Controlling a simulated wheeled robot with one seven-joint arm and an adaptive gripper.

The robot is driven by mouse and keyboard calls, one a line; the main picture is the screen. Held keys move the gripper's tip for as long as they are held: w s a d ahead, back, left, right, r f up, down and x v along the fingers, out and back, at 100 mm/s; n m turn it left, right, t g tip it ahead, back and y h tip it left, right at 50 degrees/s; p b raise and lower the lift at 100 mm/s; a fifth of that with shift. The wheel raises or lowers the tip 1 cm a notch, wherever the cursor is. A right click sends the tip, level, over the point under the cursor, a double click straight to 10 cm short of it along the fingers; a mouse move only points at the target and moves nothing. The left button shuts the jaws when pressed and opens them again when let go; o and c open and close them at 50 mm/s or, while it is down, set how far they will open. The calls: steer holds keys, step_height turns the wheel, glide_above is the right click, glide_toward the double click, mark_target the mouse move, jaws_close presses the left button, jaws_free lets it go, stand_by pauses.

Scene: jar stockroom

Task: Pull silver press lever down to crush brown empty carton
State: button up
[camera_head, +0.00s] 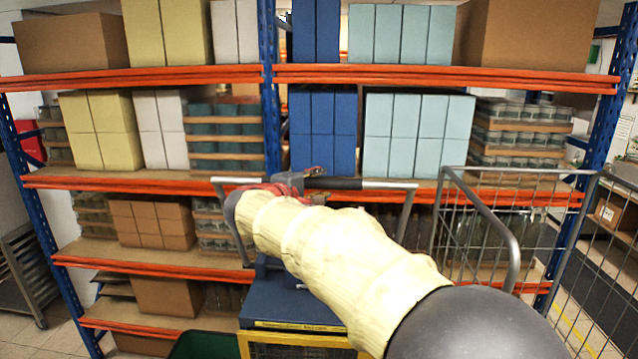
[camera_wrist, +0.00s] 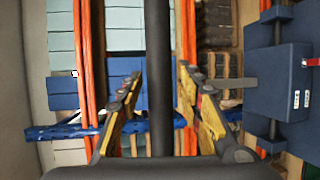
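The press lever (camera_head: 390,185) is a silver U-shaped bar with a black grip in its middle, raised above the blue press (camera_head: 285,305). In the wrist view the black grip (camera_wrist: 158,50) runs upright between the two yellow fingers of my gripper (camera_wrist: 161,78). The fingers are open, with a gap on each side of the grip. In the head view my gripper (camera_head: 300,182) is at the lever's crossbar, partly hidden by my sleeved arm. The press body also shows at the right of the wrist view (camera_wrist: 278,85). I cannot see a carton inside the press.
A tall rack with orange beams (camera_head: 150,183) and blue posts stands behind, full of boxes and jar trays. A wire cage trolley (camera_head: 480,215) is close on the right. A green bin rim (camera_head: 205,345) shows at the lower left, next to the press's yellow frame (camera_head: 300,338).

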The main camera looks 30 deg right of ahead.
steer(key=shift+w+d, duration=0.1)
steer(key=shift+d, duration=0.1)
steer(key=shift+c, duration=0.7)
steer(key=c, duration=0.7)
jaws_close()
